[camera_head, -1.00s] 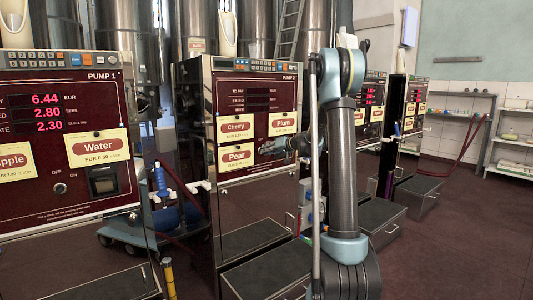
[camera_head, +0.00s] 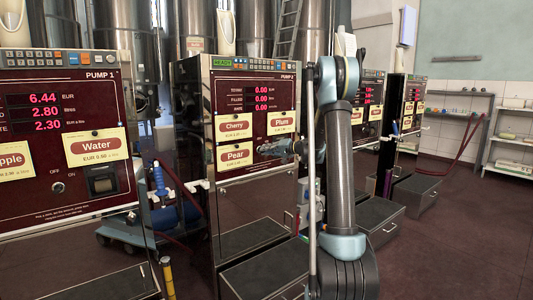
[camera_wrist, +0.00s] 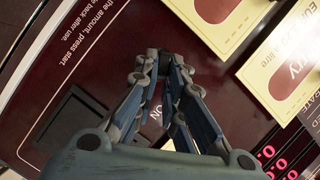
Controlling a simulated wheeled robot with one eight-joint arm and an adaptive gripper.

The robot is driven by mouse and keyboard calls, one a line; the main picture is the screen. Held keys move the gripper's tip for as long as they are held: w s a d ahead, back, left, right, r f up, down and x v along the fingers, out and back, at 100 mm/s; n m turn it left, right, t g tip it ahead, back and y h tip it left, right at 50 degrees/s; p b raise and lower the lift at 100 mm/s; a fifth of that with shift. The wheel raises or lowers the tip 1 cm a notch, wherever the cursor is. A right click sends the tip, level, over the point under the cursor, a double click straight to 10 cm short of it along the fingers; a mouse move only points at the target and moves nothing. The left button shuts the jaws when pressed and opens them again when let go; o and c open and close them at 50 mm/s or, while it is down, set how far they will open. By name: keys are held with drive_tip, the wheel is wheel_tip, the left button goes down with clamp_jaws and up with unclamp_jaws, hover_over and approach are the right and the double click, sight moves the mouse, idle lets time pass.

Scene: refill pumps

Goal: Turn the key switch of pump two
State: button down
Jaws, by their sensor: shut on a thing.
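Pump two (camera_head: 228,98) stands in the middle of the head view, with a dark red panel and Cherry, Plum and Pear cards. Its display (camera_head: 262,98) is lit and reads zeros in red, and a green lamp (camera_head: 222,62) glows at its top left. My gripper (camera_head: 265,149) is at the panel, to the right of the Pear card. In the wrist view my gripper (camera_wrist: 162,62) is shut at the panel, its fingertips close together beside the ON label (camera_wrist: 157,113). The key switch is hidden behind the fingers.
Pump one (camera_head: 60,195) stands close on the left, its display lit. Other pumps (camera_head: 407,105) stand behind my arm on the right. Dark step boxes (camera_head: 253,238) sit in front of the pumps. A blue trolley (camera_head: 120,233) stands between pumps one and two. Floor is clear at right.

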drive_tip(key=shift+w+d, duration=0.15)
drive_tip(key=shift+d, duration=0.05)
drive_tip(key=c, duration=1.7)
unclamp_jaws()
drive_tip(key=shift+a, duration=0.1)
drive_tip(key=v, duration=1.2)
drive_tip(key=shift+f, duration=0.15)
